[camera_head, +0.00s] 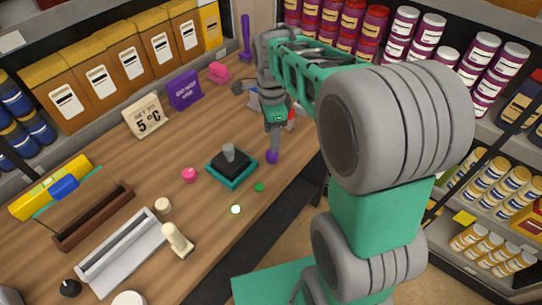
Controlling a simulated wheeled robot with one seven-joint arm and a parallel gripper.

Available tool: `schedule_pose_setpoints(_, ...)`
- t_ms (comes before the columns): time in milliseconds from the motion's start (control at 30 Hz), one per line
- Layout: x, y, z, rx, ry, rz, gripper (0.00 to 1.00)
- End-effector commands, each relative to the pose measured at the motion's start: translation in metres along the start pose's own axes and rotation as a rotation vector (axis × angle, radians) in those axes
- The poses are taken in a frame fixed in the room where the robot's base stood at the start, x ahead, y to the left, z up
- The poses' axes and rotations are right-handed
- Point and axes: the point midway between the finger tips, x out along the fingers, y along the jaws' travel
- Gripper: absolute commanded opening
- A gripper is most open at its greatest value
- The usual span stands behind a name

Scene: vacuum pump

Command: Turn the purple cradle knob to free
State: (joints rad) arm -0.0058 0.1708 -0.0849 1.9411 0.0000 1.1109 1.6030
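A small purple knob (271,157) is on the wooden bench, right of a teal-edged black cradle-like base (232,176) with a grey post standing in it. My gripper (273,148) points down directly over the knob, its tips at or touching the knob's top. The fingers look narrow and close together, but I cannot tell whether they grip the knob. The knob's pointer or markings are too small to read.
A pink knob (189,175), a green button (259,187) and a pale lit spot (236,209) surround the base. A cream lever-like piece (177,240) and a grey tray (122,252) are front left. Signs (146,116) and boxes (108,64) line the back.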

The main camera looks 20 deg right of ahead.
Motion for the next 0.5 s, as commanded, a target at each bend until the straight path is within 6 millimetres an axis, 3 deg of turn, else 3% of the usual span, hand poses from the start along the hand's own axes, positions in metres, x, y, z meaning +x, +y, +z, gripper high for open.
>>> schedule_pose_setpoints(500,0.075,0.000,0.001,0.019,0.000,0.006,0.55)
